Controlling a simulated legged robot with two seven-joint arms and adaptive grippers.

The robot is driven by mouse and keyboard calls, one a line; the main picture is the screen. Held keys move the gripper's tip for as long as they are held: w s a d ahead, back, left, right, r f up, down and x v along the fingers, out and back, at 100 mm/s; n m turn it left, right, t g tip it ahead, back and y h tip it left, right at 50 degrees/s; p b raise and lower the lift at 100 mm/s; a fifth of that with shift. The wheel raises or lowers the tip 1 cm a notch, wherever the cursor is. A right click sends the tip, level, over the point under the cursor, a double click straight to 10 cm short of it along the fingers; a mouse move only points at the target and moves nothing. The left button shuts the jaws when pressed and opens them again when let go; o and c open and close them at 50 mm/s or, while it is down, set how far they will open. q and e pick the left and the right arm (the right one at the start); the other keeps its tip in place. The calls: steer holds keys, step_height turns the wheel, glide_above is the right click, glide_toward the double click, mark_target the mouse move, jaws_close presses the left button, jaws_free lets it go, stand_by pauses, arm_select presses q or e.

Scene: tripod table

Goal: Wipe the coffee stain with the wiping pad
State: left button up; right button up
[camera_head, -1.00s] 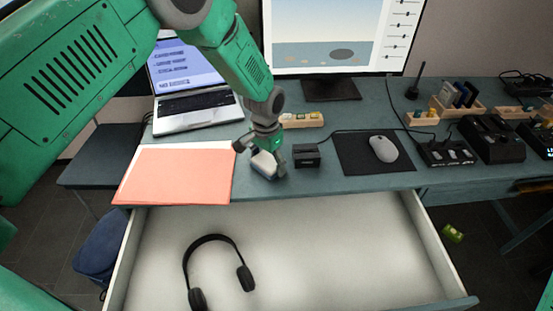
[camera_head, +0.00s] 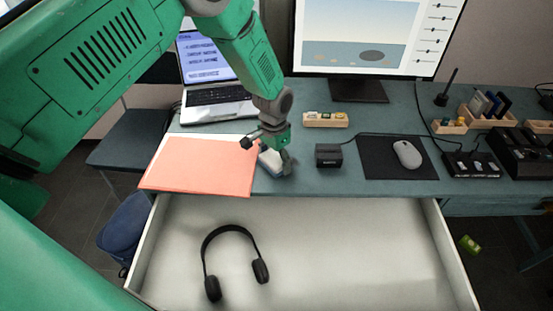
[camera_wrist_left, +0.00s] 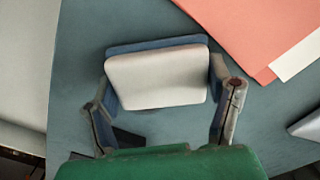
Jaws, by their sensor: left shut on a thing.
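A wiping pad with a white face and a blue edge (camera_wrist_left: 157,78) is held between the fingers of my left gripper (camera_wrist_left: 163,92) in the left wrist view. In the head view my left gripper (camera_head: 270,150) is shut on the pad (camera_head: 271,162) at the front part of the blue-grey desk (camera_head: 300,178), just right of the orange folder. I cannot tell whether the pad touches the desktop. No coffee stain shows; the pad and gripper hide the desk under them. My right gripper is not in view.
An orange folder (camera_head: 200,166) lies left of the gripper. A small black box (camera_head: 328,155), a mouse (camera_head: 407,154) on a black mat and a wooden tray (camera_head: 325,119) are to the right. A laptop (camera_head: 215,95) stands behind. An open drawer (camera_head: 340,250) holds headphones (camera_head: 234,262).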

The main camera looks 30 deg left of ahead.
arm_select(q)
steer(key=shift+r+p, duration=2.2)
steer(key=shift+r, duration=0.8)
steer(key=shift+r+p, duration=1.2)
steer(key=shift+r, duration=0.35)
steer(key=shift+f, duration=0.1)
